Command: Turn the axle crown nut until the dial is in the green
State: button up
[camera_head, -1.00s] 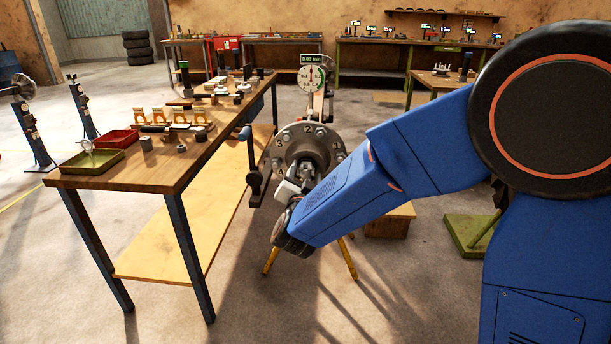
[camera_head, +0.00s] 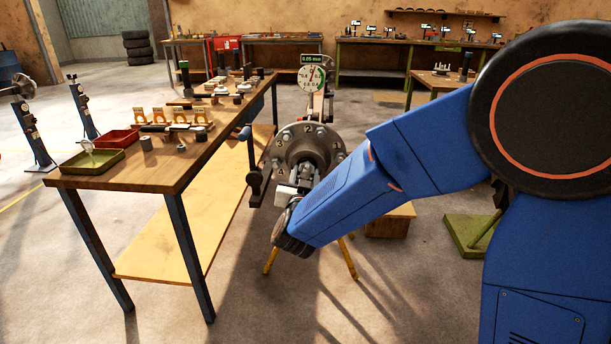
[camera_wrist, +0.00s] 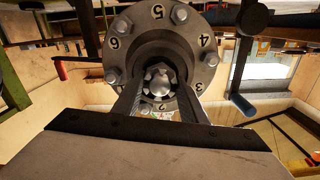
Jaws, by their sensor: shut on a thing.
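The axle hub (camera_head: 322,143) is a round grey flange with numbered studs, facing me beside the bench. The wrist view shows its flange (camera_wrist: 122,42) up close. The crown nut (camera_wrist: 160,76) sits at the hub's centre, pale and metallic. My gripper (camera_wrist: 159,88) has a finger on each side of the nut and is shut on it. In the head view my gripper and wrist hide the nut. The dial (camera_head: 311,78) stands above the hub; its readout (camera_head: 311,58) shows 0.05 mm, its needle leans slightly right of upright, and a green band shows at the right edge.
A wooden workbench (camera_head: 105,180) stands left of the hub, with a red tray (camera_head: 116,138), a green tray (camera_head: 75,165) and several small parts. A blue-handled crank (camera_wrist: 243,105) is close to the hub. A wooden box (camera_head: 389,222) is on the floor to the right.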

jog(key=n, duration=0.4)
jog(key=shift+n, duration=1.9)
jog(key=o, duration=1)
jog(key=s, duration=1.7)
jog(key=shift+s+a, duration=0.2)
jog(key=shift+a, duration=0.1)
jog(key=shift+w, duration=0.1)
